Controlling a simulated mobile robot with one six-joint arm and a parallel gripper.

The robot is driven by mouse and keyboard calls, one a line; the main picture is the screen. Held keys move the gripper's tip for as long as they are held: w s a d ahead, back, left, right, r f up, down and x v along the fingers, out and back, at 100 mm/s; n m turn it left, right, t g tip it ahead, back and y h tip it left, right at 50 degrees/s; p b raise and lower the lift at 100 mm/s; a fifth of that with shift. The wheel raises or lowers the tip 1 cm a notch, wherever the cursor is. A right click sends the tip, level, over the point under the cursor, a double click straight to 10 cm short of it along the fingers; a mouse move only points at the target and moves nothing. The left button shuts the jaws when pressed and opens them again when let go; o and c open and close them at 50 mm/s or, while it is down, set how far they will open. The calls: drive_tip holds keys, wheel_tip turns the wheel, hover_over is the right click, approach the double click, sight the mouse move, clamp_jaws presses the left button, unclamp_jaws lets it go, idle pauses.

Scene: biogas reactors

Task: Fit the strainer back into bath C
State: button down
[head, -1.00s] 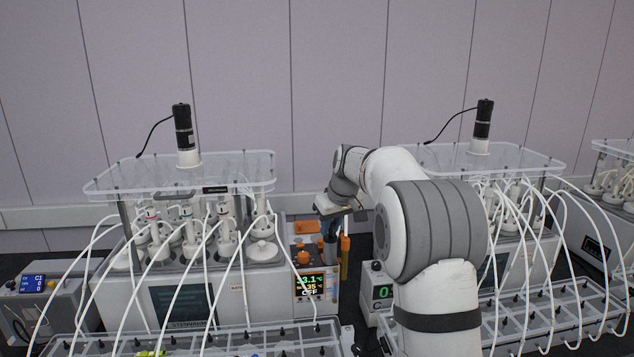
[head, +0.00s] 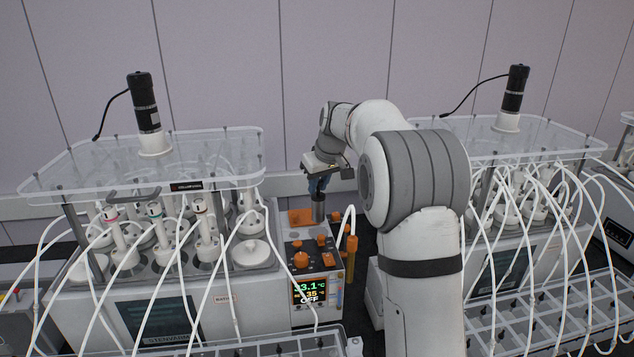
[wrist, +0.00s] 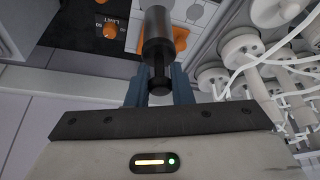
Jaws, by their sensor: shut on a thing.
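My gripper (head: 318,186) is shut on the strainer (head: 318,209), a dark grey cylinder with a narrower black neck. The strainer hangs below the blue fingers, roughly upright, at the back of the left bath's control unit, beside an orange patch (head: 299,216). In the wrist view, the gripper (wrist: 157,88) grips the neck and the strainer (wrist: 157,38) points away towards an orange part (wrist: 135,38). I cannot tell whether its lower end touches the unit or sits in an opening. The left bath (head: 190,310) carries several white-capped reactors; no letter C is readable.
Orange knobs (head: 300,260) and a lit display (head: 308,291) are on the control unit. A brown-orange tube (head: 351,258) with a white hose stands at its right. The clear rack top (head: 150,170) with a motor is to the left. White hoses hang close by.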

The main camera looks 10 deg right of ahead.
sight(322, 210)
drive_tip(key=shift+f+b, duration=4.05)
drive_tip(key=shift+f, duration=1.65)
drive_tip(key=c, duration=1.2)
unclamp_jaws()
drive_tip(key=b+v, duration=0.1)
drive_tip(key=v, duration=0.6)
drive_tip(key=shift+r, duration=0.1)
drive_tip(key=shift+s+r, duration=0.15)
drive_tip(key=shift+r, duration=0.1)
